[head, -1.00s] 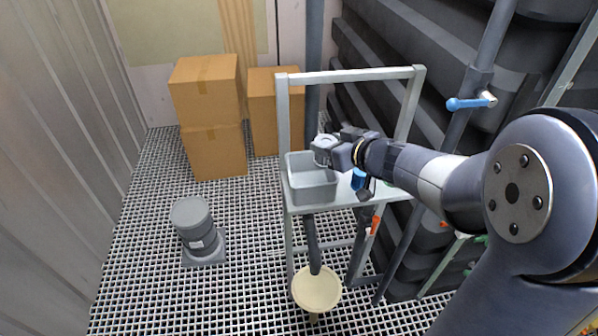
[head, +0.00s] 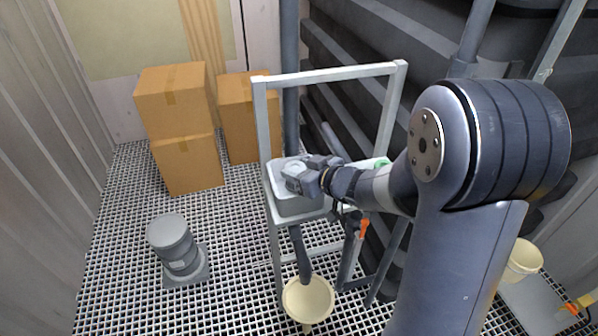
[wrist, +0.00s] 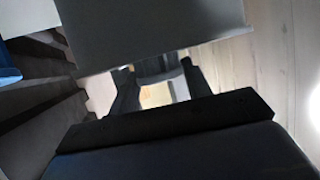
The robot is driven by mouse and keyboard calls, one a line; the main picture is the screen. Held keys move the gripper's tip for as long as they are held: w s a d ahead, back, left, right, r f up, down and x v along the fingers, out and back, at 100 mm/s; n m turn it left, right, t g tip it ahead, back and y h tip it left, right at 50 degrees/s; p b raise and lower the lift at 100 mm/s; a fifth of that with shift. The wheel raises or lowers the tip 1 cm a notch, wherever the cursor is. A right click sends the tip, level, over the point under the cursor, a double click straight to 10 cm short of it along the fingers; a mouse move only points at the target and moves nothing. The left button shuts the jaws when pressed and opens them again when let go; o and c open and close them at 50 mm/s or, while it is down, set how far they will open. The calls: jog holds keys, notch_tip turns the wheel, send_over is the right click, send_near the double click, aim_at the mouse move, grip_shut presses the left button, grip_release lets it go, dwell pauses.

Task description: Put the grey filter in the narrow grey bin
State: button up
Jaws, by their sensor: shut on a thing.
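The grey filter (head: 292,168) is small, pale grey and round-topped. My gripper (head: 297,179) is shut on it and holds it over the narrow grey bin (head: 298,207). The bin stands on the rack's shelf. The filter and gripper hide much of the bin's inside, and I cannot tell whether the filter is below the rim. In the wrist view, my two dark fingers (wrist: 160,88) have a grey piece between them, partly covered by a large grey surface at the top that I cannot name surely.
The pale metal rack (head: 333,78) has a crossbar behind my gripper. Cardboard boxes (head: 178,105) stand at back left. A grey cylinder on a square base (head: 172,240) and a cream bowl (head: 308,298) are lower down. Grated floor is clear at left.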

jog(key=shift+f+b, duration=0.4)
jog(key=shift+f, duration=0.25)
jog(key=o, duration=1)
